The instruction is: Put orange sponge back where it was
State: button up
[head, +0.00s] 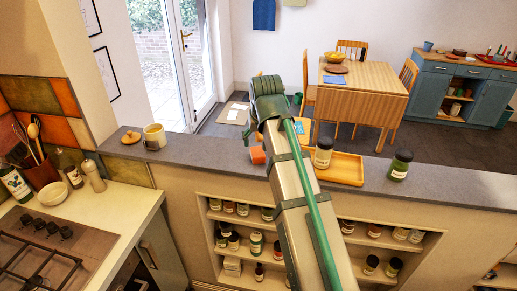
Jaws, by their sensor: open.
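An orange sponge (257,156) lies on the grey counter top, just left of my arm, which hides part of its right side. My arm reaches up from the bottom of the head view, and its raised green joint stands above the counter. My gripper (247,135) is mostly hidden behind the arm. Only a small dark part, apparently of it, shows just above the sponge. Its fingertips are not clear, and no grasp on the sponge shows.
Another jar (399,165) stands farther right. The counter between mug and sponge is clear. Shelves of jars sit below.

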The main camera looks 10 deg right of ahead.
jog(key=shift+b+v, duration=0.4)
jog(key=shift+v, duration=2.05)
